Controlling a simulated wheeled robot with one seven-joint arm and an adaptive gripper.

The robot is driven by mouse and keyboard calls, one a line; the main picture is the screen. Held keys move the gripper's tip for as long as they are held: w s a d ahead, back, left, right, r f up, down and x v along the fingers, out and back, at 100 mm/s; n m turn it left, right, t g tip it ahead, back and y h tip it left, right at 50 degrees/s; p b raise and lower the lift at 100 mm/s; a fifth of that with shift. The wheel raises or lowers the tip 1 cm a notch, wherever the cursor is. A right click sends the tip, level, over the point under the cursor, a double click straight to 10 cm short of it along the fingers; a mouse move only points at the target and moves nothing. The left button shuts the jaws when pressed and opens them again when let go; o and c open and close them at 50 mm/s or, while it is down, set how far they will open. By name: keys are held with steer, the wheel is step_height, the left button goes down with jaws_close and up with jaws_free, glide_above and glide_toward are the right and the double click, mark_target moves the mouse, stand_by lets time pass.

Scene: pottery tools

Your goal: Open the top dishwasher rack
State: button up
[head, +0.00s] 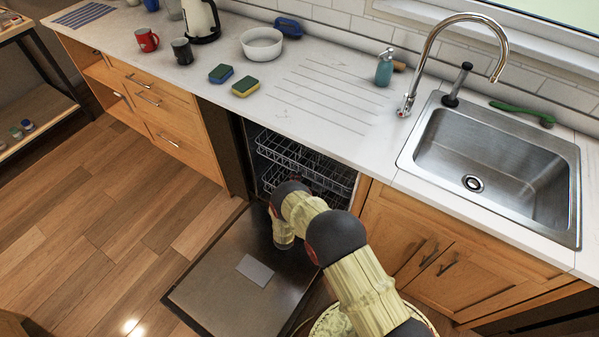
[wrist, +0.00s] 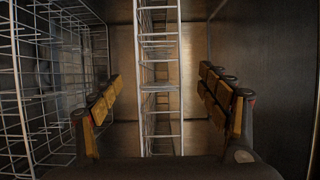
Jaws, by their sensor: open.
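The dishwasher is open, its door (head: 225,270) folded down to floor level. The top rack (head: 300,155) is a wire basket inside the cavity, just under the counter. My arm reaches down in front of the cavity in the head view and hides my fingers there. In the wrist view my gripper (wrist: 161,78) is open, with one finger at each side. A narrow upright strip of rack wire (wrist: 160,115) shows between the fingers, ahead of them, with no contact visible. A wider wire grid (wrist: 45,90) fills the left side. I cannot tell which rack each belongs to.
The counter (head: 240,105) overhangs the cavity. A wooden cabinet (head: 425,245) stands to the right and drawers (head: 150,100) to the left. A round basket-like thing (head: 330,322) is partly behind my arm. Open floor (head: 90,225) lies left of the door.

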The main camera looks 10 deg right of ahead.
mark_target(299, 169)
steer(key=b+x, duration=0.1)
steer(key=x, duration=0.5)
steer(key=shift+w+d, duration=0.15)
steer(key=shift+w, duration=0.1)
steer(key=shift+c, duration=0.8)
steer(key=shift+w+r, duration=0.1)
steer(key=shift+r, duration=0.05)
steer(key=c, duration=1.4)
